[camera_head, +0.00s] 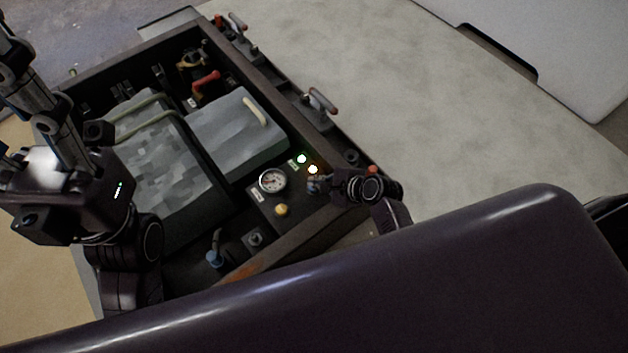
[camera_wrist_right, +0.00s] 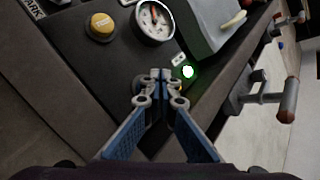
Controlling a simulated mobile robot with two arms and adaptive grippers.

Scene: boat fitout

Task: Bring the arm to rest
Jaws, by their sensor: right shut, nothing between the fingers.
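My right gripper (camera_head: 315,185) is shut with nothing between its fingers. It is over the near right corner of the equipment box's control panel, beside a lit indicator (camera_head: 313,169). In the right wrist view its fingertips (camera_wrist_right: 160,76) meet just left of a glowing green light (camera_wrist_right: 187,72); I cannot tell whether they touch the panel. My left gripper (camera_head: 45,110) is at the left edge, above the box's left side. Its fingers point up and are partly cut off by the frame, so its opening is unclear.
The panel holds a round gauge (camera_head: 272,181) and a yellow button (camera_head: 281,210). The pale floor (camera_head: 420,90) beyond is clear.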

